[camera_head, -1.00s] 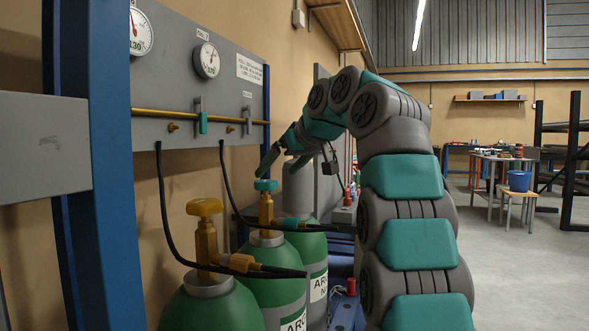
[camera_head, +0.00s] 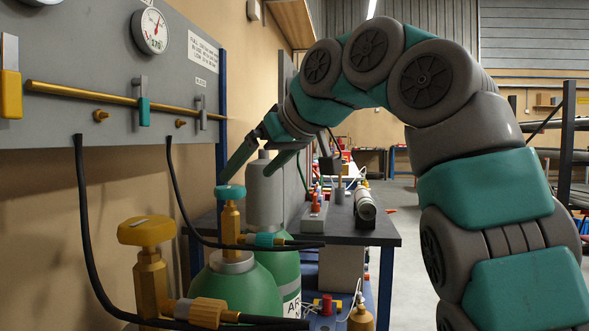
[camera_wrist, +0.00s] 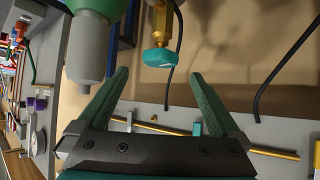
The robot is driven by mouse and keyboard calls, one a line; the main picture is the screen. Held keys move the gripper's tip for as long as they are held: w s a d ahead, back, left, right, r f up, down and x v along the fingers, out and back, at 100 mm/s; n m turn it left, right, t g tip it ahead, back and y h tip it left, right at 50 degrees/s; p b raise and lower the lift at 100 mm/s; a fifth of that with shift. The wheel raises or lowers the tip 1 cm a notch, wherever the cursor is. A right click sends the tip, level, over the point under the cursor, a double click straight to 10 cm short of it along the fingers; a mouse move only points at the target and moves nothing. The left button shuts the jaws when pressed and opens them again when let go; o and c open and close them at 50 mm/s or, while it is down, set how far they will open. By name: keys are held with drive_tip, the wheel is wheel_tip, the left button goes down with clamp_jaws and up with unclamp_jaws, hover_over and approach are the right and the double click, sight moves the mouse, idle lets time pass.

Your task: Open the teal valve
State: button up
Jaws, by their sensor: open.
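The teal valve knob (camera_head: 230,192) sits on a brass stem on top of a green gas cylinder (camera_head: 240,290). My gripper (camera_head: 245,173) is open and empty, tilted down, its fingertips close to the knob. In the wrist view the teal knob (camera_wrist: 158,58) appears between the two fingertips of my gripper (camera_wrist: 160,74); I see no contact, and its depth relative to them is hard to tell. A teal lever (camera_head: 144,109) also shows on the brass pipe of the wall panel (camera_head: 60,60).
A yellow-knobbed cylinder valve (camera_head: 147,232) stands nearer. A grey-capped cylinder (camera_head: 265,190) stands just behind the teal knob. Black hoses (camera_head: 92,215) hang from the panel. A dark table (camera_head: 345,235) with items lies beyond, and open floor is at the right.

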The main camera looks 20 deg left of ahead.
sight(235, 187)
drive_tip(key=x, duration=0.8)
drive_tip(key=shift+w+a+f, duration=0.15)
drive_tip(key=shift+a+f, duration=0.05)
drive_tip(key=shift+a, duration=0.15)
clamp_jaws()
idle(0.5)
